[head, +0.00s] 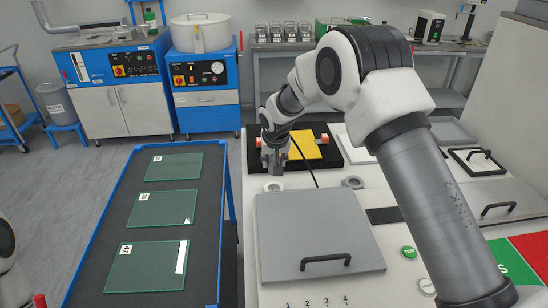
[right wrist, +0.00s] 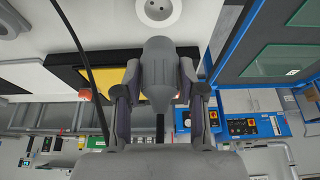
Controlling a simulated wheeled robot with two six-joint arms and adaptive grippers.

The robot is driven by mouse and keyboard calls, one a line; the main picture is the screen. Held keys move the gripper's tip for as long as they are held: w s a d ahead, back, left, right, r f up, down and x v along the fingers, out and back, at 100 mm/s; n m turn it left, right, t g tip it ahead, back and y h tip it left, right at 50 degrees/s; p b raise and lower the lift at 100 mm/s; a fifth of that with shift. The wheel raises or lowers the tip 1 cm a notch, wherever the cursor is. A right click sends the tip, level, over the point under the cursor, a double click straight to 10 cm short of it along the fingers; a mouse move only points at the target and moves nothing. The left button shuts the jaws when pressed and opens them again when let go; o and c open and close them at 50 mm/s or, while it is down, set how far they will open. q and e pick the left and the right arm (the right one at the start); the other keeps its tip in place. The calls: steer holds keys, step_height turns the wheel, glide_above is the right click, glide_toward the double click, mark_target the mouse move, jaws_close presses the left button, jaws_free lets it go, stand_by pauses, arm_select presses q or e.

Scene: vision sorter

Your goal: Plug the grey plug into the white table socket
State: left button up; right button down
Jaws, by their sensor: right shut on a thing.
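My right gripper (head: 274,166) is shut on the grey plug (right wrist: 157,62), which shows between the two fingers in the right wrist view. In the head view the gripper points down and hides most of the plug. The white table socket (head: 273,186) is a round disc on the white table, just in front of the gripper. In the right wrist view the socket (right wrist: 158,9) shows its holes at the top edge, beyond the plug's end, and a narrow strip of table shows between them. The left gripper is out of view.
A grey round fitting (head: 352,182) lies right of the socket. A black cable (head: 304,158) runs close to the gripper. A grey lid with a handle (head: 315,235) is in front, a yellow plate (head: 306,145) behind. A blue-framed table with glass plates (head: 160,249) stands left.

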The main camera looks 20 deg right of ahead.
steer(key=b, duration=0.2)
glide_above(274, 188)
steer(key=s, duration=0.2)
steer(key=shift+w+a+f, duration=0.15)
steer(key=shift+a+f, duration=0.05)
steer(key=shift+f, duration=0.9)
steer(key=shift+w+a+f, duration=0.1)
steer(key=shift+a+f, duration=0.05)
steer(key=shift+f, duration=1.05)
steer(key=shift+f+b, duration=0.35)
steer(key=shift+f, duration=0.05)
steer(key=shift+f, duration=0.25)
steer(key=shift+f, duration=0.1)
steer(key=shift+f+b, duration=0.7)
steer(key=shift+f, duration=0.25)
stand_by(0.4)
steer(key=c, duration=0.6)
jaws_free()
